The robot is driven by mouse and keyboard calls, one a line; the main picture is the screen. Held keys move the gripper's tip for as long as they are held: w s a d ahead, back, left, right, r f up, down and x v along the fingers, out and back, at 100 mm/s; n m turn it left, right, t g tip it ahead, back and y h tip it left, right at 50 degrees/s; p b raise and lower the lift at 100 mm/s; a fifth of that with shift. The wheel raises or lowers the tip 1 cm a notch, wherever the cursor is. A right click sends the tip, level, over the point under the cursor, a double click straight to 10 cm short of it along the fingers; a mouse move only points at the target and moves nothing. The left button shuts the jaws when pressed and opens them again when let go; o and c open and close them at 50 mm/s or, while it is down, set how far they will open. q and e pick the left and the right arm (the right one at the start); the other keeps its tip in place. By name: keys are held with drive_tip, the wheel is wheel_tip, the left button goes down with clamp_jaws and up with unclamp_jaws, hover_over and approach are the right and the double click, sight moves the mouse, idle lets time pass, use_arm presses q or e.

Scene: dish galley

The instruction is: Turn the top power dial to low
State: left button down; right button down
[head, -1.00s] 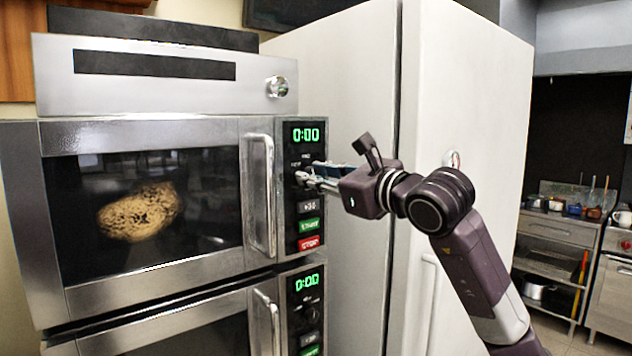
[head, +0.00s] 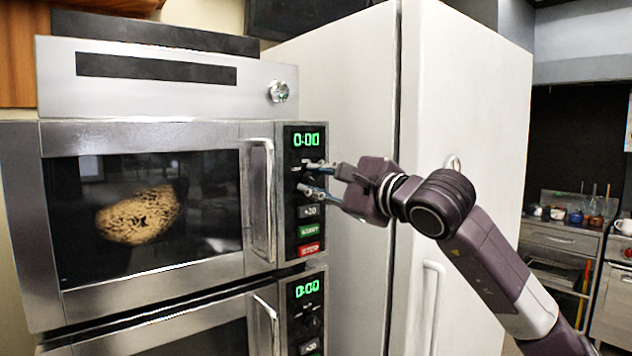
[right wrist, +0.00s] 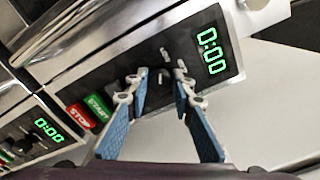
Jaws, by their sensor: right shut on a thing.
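The upper oven's control panel (head: 306,140) shows a green 0:00 and stands right of the door handle. The top power dial (head: 304,180) is on this panel, above the +20, START and STOP buttons, and is mostly hidden by my fingers. My right gripper (head: 314,180) is shut on the top power dial, with one finger above it and one below. In the right wrist view, the blue-padded fingers (right wrist: 158,88) reach the panel on either side of the dial. The dial's pointer setting is too small to read. My left gripper is not in view.
A lower oven with its own dial (head: 313,324) and 0:00 display sits directly beneath. The vertical door handle (head: 261,198) sticks out just left of the panel. A tall white cabinet (head: 462,110) stands close behind my right arm. Shelves with cookware are at far right.

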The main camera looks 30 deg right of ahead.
idle(0.5)
drive_tip(key=c, duration=1.7)
unclamp_jaws()
drive_tip(key=shift+a, duration=0.1)
drive_tip(key=shift+s, duration=0.15)
drive_tip(key=shift+s+d, duration=0.15)
drive_tip(key=shift+s, duration=1.8)
drive_tip(key=shift+s+d, duration=0.2)
drive_tip(key=shift+s, duration=1.8)
drive_tip(key=shift+s+d, duration=0.15)
drive_tip(key=shift+s, duration=1.8)
drive_tip(key=shift+a, duration=0.1)
